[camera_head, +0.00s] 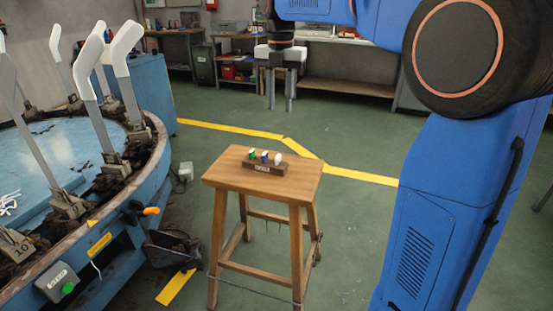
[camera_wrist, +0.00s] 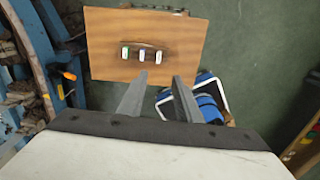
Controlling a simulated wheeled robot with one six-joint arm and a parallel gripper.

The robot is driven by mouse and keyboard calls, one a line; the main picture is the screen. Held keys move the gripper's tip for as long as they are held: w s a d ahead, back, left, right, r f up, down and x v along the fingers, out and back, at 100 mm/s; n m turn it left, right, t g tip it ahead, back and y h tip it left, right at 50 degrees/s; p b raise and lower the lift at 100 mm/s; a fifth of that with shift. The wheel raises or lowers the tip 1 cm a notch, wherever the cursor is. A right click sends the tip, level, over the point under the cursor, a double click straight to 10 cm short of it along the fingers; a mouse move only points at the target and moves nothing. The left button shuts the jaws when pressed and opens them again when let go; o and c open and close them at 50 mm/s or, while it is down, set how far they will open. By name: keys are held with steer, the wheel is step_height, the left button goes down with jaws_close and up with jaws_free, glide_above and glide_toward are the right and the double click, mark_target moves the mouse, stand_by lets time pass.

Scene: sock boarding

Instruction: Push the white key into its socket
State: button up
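The white key (camera_head: 278,159) stands at the right end of a small dark wooden block (camera_head: 255,169) on the wooden stool (camera_head: 225,178). A green key (camera_head: 252,154) and a blue key (camera_head: 264,156) stand to its left. In the wrist view the white key (camera_wrist: 158,57) is the rightmost of the row. How deep it sits in its socket cannot be told. My gripper (camera_head: 281,106) hangs in the air beyond the stool in the head view, fingers down. In the wrist view its two fingers (camera_wrist: 160,78) are apart with nothing between them, and the keys show beyond the tips.
A round blue machine (camera_head: 60,160) with several upright white-tipped boards stands at the left. Its rim carries an orange-handled lever (camera_head: 150,210) and a green-button box (camera_head: 58,284). The stool top around the block is clear. Workbenches (camera_head: 345,85) line the back wall.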

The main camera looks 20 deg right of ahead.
glide_above(278, 156)
steer(key=f, duration=1.2)
steer(key=shift+d, duration=0.2)
steer(key=shift+a+f, duration=0.15)
steer(key=shift+f, duration=2.45)
jaws_close()
